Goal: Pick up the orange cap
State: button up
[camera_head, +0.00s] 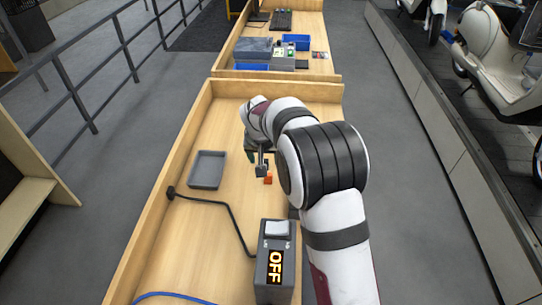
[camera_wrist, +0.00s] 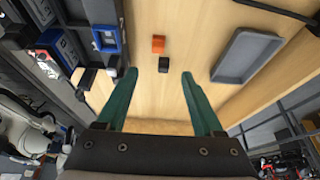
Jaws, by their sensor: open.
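The orange cap (camera_head: 268,178) is small and lies on the wooden table surface, just below my gripper in the head view. It also shows in the wrist view (camera_wrist: 158,44), beyond the fingertips and roughly midway between them. A small black piece (camera_wrist: 163,64) sits close to it on the gripper's side; I cannot tell whether they touch. My gripper (camera_wrist: 159,74) has two teal fingers spread apart, with nothing held between them. In the head view, my arm partly hides the gripper.
A grey tray (camera_head: 207,170) lies left of the cap. A switch box reading OFF (camera_head: 275,262) stands nearer, with a black cable (camera_head: 228,207) running across the table. Raised wooden edges (camera_head: 150,215) border the table. Bare wood lies between tray and cap.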

jog(key=x, duration=1.4)
jog(key=shift+s+d, duration=0.2)
jog(key=shift+d, duration=0.05)
jog(key=shift+c, duration=0.3)
grip_shut()
